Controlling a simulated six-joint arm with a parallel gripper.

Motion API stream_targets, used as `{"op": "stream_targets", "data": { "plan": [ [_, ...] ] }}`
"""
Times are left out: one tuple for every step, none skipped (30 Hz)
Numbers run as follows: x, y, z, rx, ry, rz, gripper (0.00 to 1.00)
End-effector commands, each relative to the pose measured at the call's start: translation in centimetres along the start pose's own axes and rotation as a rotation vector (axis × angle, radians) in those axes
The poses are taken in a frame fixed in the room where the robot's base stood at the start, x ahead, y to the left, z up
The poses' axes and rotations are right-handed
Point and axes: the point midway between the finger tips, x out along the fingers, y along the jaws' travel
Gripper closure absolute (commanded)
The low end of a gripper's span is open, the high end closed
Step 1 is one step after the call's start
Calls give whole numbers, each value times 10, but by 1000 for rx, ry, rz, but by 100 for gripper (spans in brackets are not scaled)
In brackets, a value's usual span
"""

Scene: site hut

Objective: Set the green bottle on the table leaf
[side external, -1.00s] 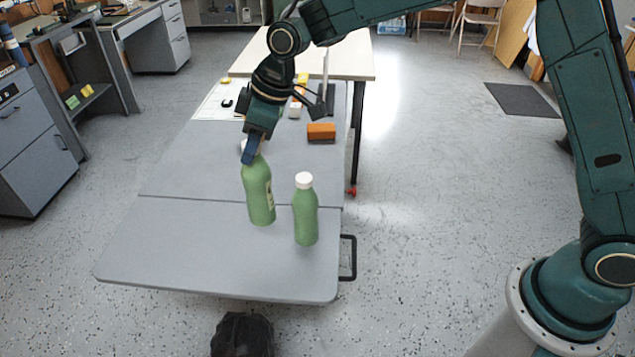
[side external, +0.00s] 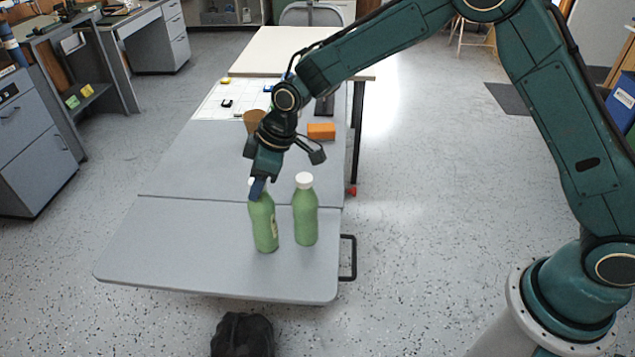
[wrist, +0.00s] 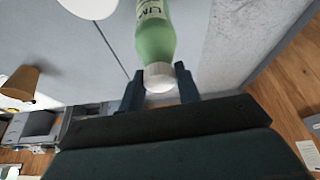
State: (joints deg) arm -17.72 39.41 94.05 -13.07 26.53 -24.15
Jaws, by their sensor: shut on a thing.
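My gripper (side external: 257,188) is shut on the neck of a green bottle (side external: 264,225) with a white cap and a pale label. The bottle leans slightly in the side view, its base low over the grey table leaf (side external: 170,250); I cannot tell whether it touches. In the wrist view my gripper (wrist: 160,74) has a finger on each side of the white cap, with the green body (wrist: 155,40) beyond. A second green bottle (side external: 305,215) with a white cap stands upright on the leaf, just right of the held one.
An orange block (side external: 321,131) and a brown cup (side external: 255,121) are on the table behind the leaf's seam. The cup also shows in the wrist view (wrist: 22,83). A black handle (side external: 348,257) sticks out at the leaf's right edge. The leaf's left part is clear.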

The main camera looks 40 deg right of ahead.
Motion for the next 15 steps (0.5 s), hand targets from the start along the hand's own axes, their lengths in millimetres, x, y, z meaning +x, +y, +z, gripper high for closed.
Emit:
{"op": "stream_targets", "data": {
  "plan": [
    [4, 0, 2, 0, -2, -1, 100],
    [5, 0, 2, 0, -2, -1, 100],
    [6, 0, 3, 0, -1, -1, 100],
    [6, 0, 3, 0, -1, 0, 100],
    [6, 0, 3, 0, 0, 0, 100],
    [6, 0, 3, 0, 0, 0, 100],
    [6, 0, 3, 0, 0, 0, 100],
    [6, 0, 3, 0, 0, 0, 100],
    [6, 0, 3, 0, 0, 0, 100],
    [6, 0, 3, 0, 0, 0, 100],
    [6, 0, 3, 0, 0, 0, 100],
    [7, 0, 3, 0, -1, 0, 100],
    [7, 0, 3, 0, -1, 0, 100],
    [8, 0, 4, 0, -1, 0, 100],
    [8, 0, 4, 0, 0, 0, 65]
  ]
}}
